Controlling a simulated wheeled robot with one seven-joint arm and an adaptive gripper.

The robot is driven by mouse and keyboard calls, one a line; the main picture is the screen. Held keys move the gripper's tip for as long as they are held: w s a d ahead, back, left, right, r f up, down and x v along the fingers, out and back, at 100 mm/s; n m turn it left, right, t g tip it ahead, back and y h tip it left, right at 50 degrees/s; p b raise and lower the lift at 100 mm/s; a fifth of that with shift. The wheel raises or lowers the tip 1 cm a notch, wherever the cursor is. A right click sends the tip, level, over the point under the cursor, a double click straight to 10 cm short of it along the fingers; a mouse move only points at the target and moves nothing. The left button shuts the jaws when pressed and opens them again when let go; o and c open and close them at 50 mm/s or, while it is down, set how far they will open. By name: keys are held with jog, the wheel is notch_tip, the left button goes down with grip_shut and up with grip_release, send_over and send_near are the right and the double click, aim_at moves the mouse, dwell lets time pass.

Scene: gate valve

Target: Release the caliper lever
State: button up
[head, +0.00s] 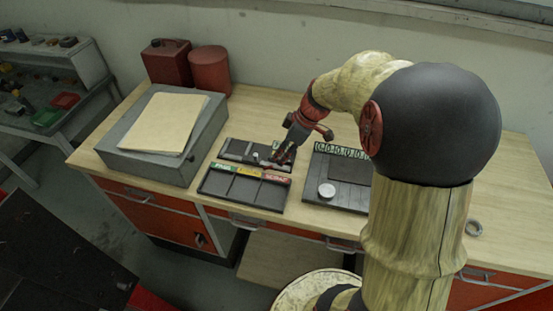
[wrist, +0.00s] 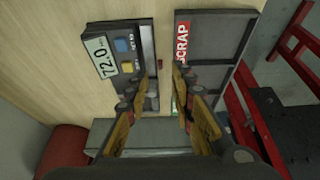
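A dark gauge (head: 250,151) lies on the workbench behind a sorting tray. In the wrist view the gauge (wrist: 120,50) has a display reading 72.0, a blue button and a yellow button, with a pale metal bar along its right side. I cannot clearly make out the caliper lever. My gripper (head: 282,157) is low over the gauge's right end. In the wrist view my gripper (wrist: 166,82) has its fingertips apart with a narrow gap, one finger beside the bar and the other by the tray. A small red spot (wrist: 160,63) shows between them. I see nothing clasped.
The sorting tray (head: 240,190) has green, yellow and red labels; its SCRAP label (wrist: 183,42) is close to my fingers. A dark tray (head: 322,205) with a white disc (head: 326,190) lies right. A grey box (head: 190,155) stands left, red canisters (head: 209,71) behind.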

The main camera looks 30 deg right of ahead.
jog(key=shift+v, duration=0.75)
jog(key=shift+c, duration=0.2)
jog(key=shift+a+r, duration=0.1)
jog(key=shift+a, duration=0.05)
jog(key=shift+c, duration=0.6)
jog(key=w+a+r+p, duration=0.1)
jog(key=a+r+p, duration=0.1)
jog(key=p, duration=0.1)
jog(key=w+a+r+n+g+p, duration=0.1)
jog(key=a+r+p, duration=0.1)
jog(key=p, duration=0.1)
jog(key=w+a+r+n+p, duration=0.1)
jog(key=a+r+p, duration=0.1)
jog(key=shift+w+r+g+p, duration=0.25)
jog(key=shift+w+g+p, duration=0.05)
jog(key=shift+w+p, duration=0.1)
grip_shut()
jog(key=m+h, duration=0.2)
send_over(266, 170)
jog(key=w, duration=0.1)
notch_tip(266, 170, down, 11)
jog(key=shift+w+f, duration=0.15)
jog(key=shift+f, duration=0.05)
jog(key=shift+s+d+f, duration=0.2)
jog(key=shift+f, duration=0.15)
